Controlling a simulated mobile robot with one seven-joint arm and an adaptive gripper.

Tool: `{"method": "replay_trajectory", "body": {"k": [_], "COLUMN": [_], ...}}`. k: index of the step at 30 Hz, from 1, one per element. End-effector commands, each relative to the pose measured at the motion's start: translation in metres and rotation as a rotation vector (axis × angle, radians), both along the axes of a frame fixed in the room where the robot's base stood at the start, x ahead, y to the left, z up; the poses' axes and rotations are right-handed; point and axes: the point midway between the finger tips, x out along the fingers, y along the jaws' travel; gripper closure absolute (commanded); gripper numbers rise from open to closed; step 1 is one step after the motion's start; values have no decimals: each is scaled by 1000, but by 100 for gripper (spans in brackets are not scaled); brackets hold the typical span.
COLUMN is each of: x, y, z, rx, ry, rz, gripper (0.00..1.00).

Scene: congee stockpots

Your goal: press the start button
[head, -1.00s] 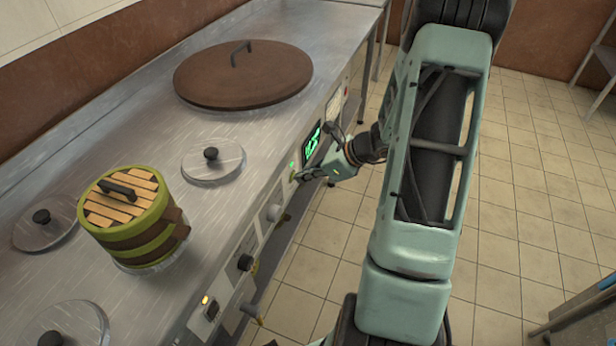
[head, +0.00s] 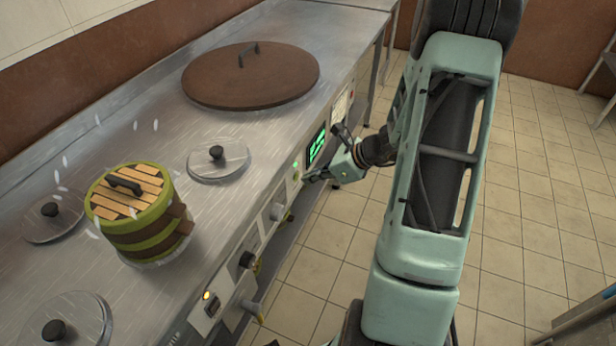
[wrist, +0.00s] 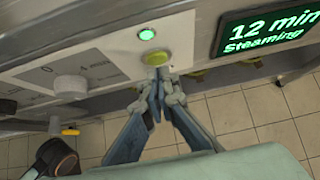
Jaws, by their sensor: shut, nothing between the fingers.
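The start button appears to be the round yellow-green button (wrist: 154,58) on the front panel in the wrist view, just below a lit green lamp (wrist: 146,34). My gripper (wrist: 158,76) is shut and empty, with its fingertips at the button's lower edge. I cannot tell whether they touch it. In the head view my gripper (head: 307,179) is at the panel beside the green display (head: 317,144) and largely hides the button. In the wrist view the display (wrist: 265,30) reads "12 min Steaming".
A green wooden-lidded steamer (head: 140,210) stands on the steel counter (head: 120,130), with white wisps around it. A large brown lid (head: 250,80) and several small round lids lie there. A white knob (wrist: 70,88) and other controls line the panel.

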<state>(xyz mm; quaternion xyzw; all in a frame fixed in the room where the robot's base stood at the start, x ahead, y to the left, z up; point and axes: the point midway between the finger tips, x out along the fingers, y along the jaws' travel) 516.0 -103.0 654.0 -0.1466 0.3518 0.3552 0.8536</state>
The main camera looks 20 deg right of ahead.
Motion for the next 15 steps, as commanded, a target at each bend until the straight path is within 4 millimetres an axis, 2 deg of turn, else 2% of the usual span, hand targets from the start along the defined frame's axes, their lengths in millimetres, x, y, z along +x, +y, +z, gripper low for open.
{"method": "replay_trajectory", "body": {"k": [2, 3, 9, 15], "x": [-5, -10, -35, -50], "y": [-10, -17, -41, -55], "z": [1, 14, 46, 64], "rx": [-5, -7, -8, -8], "ry": [3, 1, 3, 5], "rz": [-4, -6, -8, -6], "gripper": [100, 100, 100, 100]}}
